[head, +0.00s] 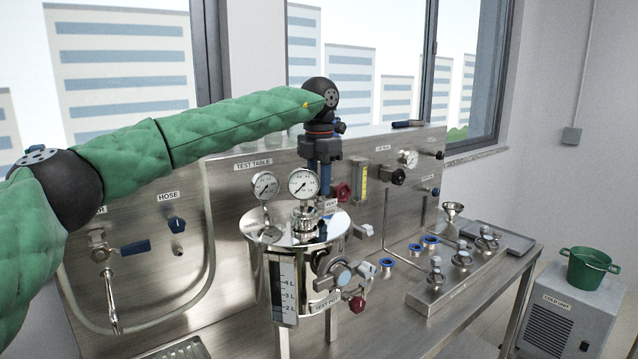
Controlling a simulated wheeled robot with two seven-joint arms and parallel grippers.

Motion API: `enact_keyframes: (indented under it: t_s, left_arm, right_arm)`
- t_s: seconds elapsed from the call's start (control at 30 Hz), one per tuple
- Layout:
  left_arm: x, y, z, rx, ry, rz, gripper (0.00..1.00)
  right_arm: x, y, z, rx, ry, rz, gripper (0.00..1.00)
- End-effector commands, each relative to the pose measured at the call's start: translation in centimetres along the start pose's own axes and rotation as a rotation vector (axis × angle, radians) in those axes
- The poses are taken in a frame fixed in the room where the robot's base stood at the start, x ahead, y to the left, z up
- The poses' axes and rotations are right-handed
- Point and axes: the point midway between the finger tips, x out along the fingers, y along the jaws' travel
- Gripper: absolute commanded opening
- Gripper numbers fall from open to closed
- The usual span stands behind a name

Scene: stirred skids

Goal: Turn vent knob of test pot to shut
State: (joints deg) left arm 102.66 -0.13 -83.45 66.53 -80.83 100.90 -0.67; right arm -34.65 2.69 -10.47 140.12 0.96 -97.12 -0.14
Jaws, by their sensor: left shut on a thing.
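The test pot (300,255) is a shiny steel vessel with a level scale on its front and a "TEST POT" label. Two round gauges stand at its lid, and a small "VENT" label (331,204) shows on the lid's right part. My left gripper (321,188) points straight down over the lid, just behind the front gauge (303,183). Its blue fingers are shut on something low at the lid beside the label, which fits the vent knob. The knob itself is hidden by the fingers and gauge, so its angle cannot be seen. My right gripper is not in view.
A red knob (342,191) shows just right of the fingers. The steel back panel (225,205) carries a hose fitting and valves. Fittings and blue rings stand on the right bench; a green bucket (588,268) is farther right.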

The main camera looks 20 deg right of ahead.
Motion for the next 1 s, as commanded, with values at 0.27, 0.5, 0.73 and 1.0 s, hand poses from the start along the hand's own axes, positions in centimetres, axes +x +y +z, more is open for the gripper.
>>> enact_keyframes:
  t_s: [0.27,0.5,0.73,1.0]
  left_arm:
    - [-0.16,0.07,-0.02,0.062,-0.002,0.001,0.09]
    - [-0.16,0.08,-0.03,0.070,-0.002,0.001,0.09]
    - [-0.15,0.08,-0.04,0.069,-0.001,0.001,0.37]
    - [-0.07,0.04,-0.02,0.069,-0.001,0.000,0.53]
  right_arm:
    - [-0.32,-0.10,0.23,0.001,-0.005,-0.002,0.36]
    - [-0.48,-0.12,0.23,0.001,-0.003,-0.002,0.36]
    - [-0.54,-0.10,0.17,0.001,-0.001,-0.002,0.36]
    - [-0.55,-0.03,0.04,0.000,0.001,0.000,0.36]
